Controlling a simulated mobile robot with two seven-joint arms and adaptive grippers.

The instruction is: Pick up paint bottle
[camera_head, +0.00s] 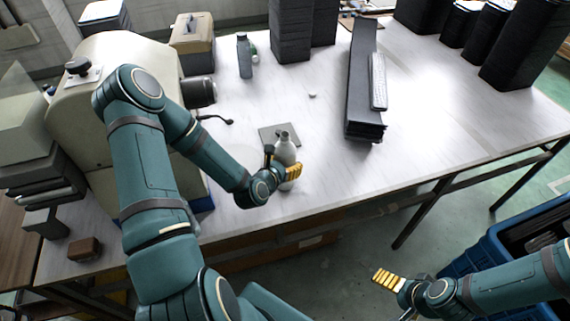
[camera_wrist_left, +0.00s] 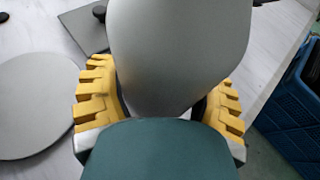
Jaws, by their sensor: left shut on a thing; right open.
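The paint bottle (camera_head: 284,150) is a grey bottle with a narrow neck, upright near the front edge of the white table. My left gripper (camera_head: 290,173) is shut around its lower body. In the left wrist view the bottle's grey body (camera_wrist_left: 180,50) fills the middle, between the yellow fingers of my left gripper (camera_wrist_left: 160,100). I cannot tell whether its base touches the table. My right gripper (camera_head: 388,280) is open and empty, low at the right, in front of the table and away from the bottle.
A flat grey plate (camera_head: 279,133) lies just behind the bottle. Black panels (camera_head: 362,80) are stacked on the white table (camera_head: 440,110). Another grey bottle (camera_head: 244,56) stands further back. A large beige machine (camera_head: 120,75) is at the left. A blue crate (camera_head: 482,258) stands at the lower right.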

